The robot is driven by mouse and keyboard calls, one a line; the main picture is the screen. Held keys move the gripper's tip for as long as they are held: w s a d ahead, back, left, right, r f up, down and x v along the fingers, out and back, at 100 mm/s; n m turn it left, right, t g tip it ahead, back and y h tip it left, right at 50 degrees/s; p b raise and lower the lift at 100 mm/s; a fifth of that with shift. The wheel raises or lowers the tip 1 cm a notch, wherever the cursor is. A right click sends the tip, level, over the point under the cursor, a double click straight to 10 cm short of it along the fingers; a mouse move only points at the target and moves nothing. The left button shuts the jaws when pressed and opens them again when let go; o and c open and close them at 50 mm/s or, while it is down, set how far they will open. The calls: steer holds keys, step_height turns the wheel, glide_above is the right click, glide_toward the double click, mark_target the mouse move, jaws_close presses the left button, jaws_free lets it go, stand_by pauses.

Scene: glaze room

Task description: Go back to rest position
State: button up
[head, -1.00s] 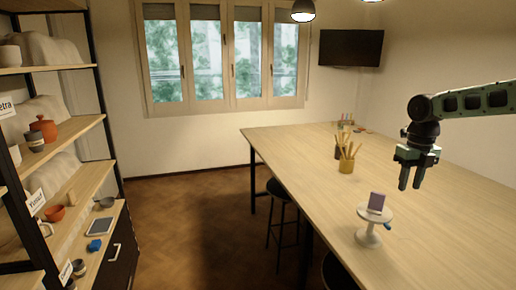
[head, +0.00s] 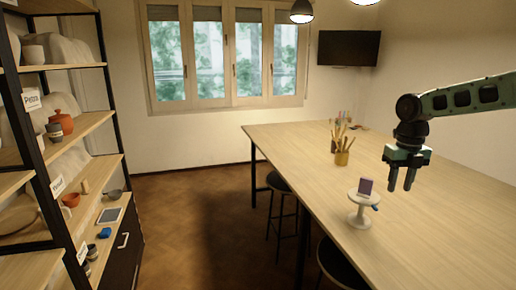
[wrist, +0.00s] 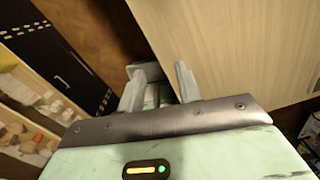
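My gripper (head: 400,178) hangs fingers down above the right part of the long wooden table (head: 450,235) in the head view. Its two fingers stand apart with nothing seen between them. In the wrist view my gripper (wrist: 158,85) also shows its fingers apart and empty, over the table edge and the dark floor.
Pots with brushes (head: 341,158) stand farther back on the table. Stools (head: 283,190) stand along its left side. A shelf unit (head: 95,150) with pottery and a tablet (head: 109,216) is at left. The brown floor (head: 185,225) between shelf and table is clear.

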steer(key=s+a+f+m+b, duration=0.2)
steer(key=s+a+m, duration=0.3)
steer(key=s+a, duration=0.45)
steer(key=s+a+f+m+b, duration=0.2)
steer(key=s+a+m, duration=0.45)
steer(key=a, duration=0.55)
steer(key=s+a+f+m+b, duration=0.1)
steer(key=s+f+m+b, duration=0.1)
steer(key=s+m, duration=0.6)
steer(key=s+a+f+m+b, duration=0.2)
steer(key=s+m, duration=0.7)
steer(key=s, duration=0.6)
steer(key=shift+s+a+f+y, duration=0.25)
steer(key=shift+s+f+y, duration=0.1)
steer(key=shift+f, duration=0.55)
